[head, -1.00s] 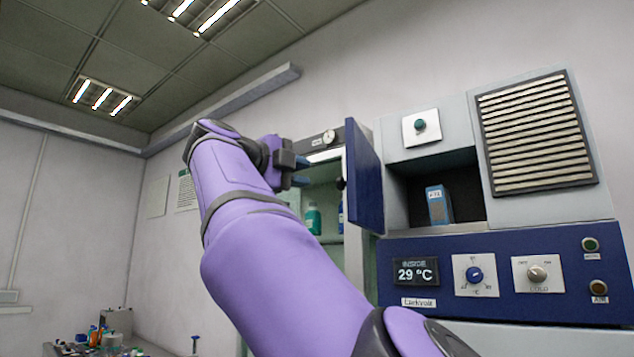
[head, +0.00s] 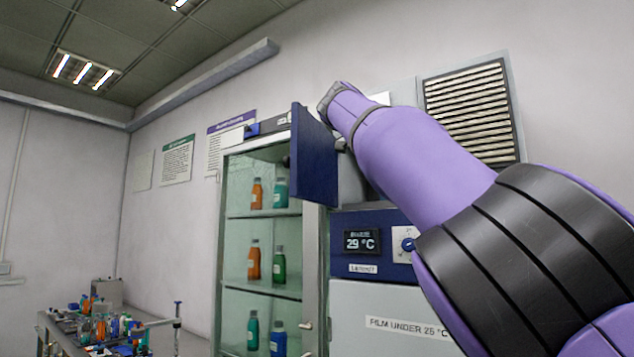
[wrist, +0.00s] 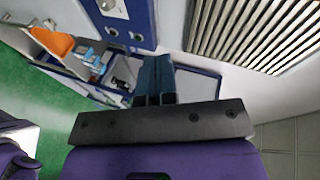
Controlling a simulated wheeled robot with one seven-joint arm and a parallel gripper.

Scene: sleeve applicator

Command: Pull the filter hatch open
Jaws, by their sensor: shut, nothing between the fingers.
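The filter hatch (head: 314,155) is a dark blue panel at the upper left of the machine. In the head view it stands swung out from the front, with a small dark knob on its left side. My gripper (wrist: 155,60) shows in the wrist view with its two blue fingers together and nothing between them. In the head view my forearm reaches up past the right side of the hatch and hides the gripper and most of the compartment. I cannot tell whether the gripper touches the hatch.
A glass-fronted cabinet (head: 226,240) with several bottles stands left of the machine. The control panel (head: 345,222) reads 29 °C below the hatch. A slatted vent (head: 470,110) is at the upper right. A cluttered bench (head: 70,350) stands at the lower left.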

